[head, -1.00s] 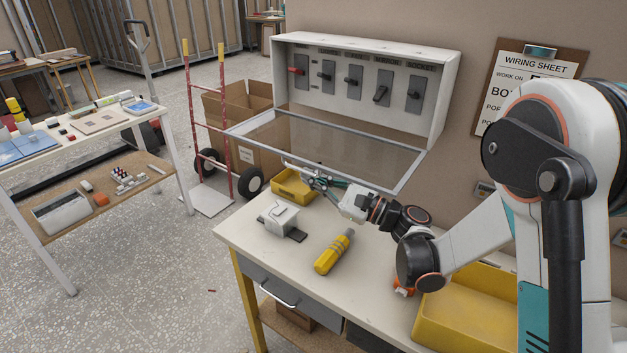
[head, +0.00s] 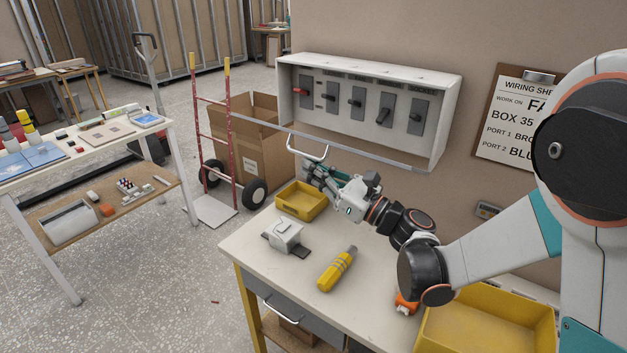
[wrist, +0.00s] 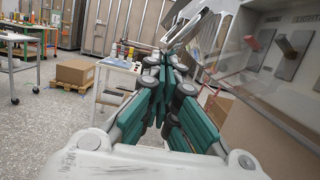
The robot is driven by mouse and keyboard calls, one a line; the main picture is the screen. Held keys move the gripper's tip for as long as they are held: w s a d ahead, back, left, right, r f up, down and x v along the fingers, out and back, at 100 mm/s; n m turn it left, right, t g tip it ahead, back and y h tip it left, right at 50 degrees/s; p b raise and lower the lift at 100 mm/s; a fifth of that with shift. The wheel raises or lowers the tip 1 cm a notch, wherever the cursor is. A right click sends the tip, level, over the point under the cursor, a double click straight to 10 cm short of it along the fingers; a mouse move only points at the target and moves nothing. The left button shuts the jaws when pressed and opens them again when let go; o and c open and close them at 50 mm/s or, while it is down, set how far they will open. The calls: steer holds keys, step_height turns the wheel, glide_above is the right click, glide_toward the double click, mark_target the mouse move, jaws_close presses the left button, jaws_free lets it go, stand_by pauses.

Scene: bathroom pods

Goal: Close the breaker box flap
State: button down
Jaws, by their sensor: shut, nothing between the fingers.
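The breaker box (head: 370,105) is white and wall-mounted, with several lever switches inside, the leftmost red. Its flap (head: 375,154) is a clear pane in a grey frame at the box's lower edge. It stands open, sticking outward and seen nearly edge-on in the head view. A pale looped handle (head: 308,156) is at the flap's outer edge. My gripper (head: 308,168) is shut and empty, just under the flap by the handle; whether it touches is unclear. In the wrist view, the shut gripper (wrist: 168,62) is close to the flap, with the box (wrist: 288,75) at right.
Below on the workbench are a yellow bin (head: 302,201), a grey-white device (head: 286,235), a yellow-handled tool (head: 337,269) and a larger yellow tray (head: 490,325). A red hand truck (head: 230,150) with a cardboard box (head: 262,150) stands left of the bench.

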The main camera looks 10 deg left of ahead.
steer(key=r+m+p, duration=0.1)
steer(key=r+m, duration=0.1)
steer(key=w+r+m+t+p, duration=0.1)
steer(key=r+m, duration=0.1)
steer(key=r+m+h+p, duration=0.1)
steer(key=r, duration=0.2)
steer(key=shift+w+d+m+t, duration=0.4)
steer(key=w+r+m+p, duration=0.1)
steer(key=r+m, duration=0.1)
steer(key=w+d+r+m+h+p, duration=0.1)
steer(key=w+r+m, duration=0.1)
steer(key=w+d+r+m+t+p, duration=0.1)
steer(key=w+m, duration=0.1)
steer(key=m, duration=0.1)
steer(key=shift+w+d+r+h, duration=0.1)
steer(key=shift+w+r+h, duration=0.05)
steer(key=shift+r+h, duration=0.2)
steer(key=shift+w+d+r+p, duration=0.2)
steer(key=shift+w+r+p, duration=0.1)
steer(key=shift+w, duration=0.2)
steer(key=shift+w+d+r+p, duration=0.2)
steer(key=shift+w+r, duration=0.05)
steer(key=shift+w, duration=0.25)
steer(key=shift+s+f, duration=0.1)
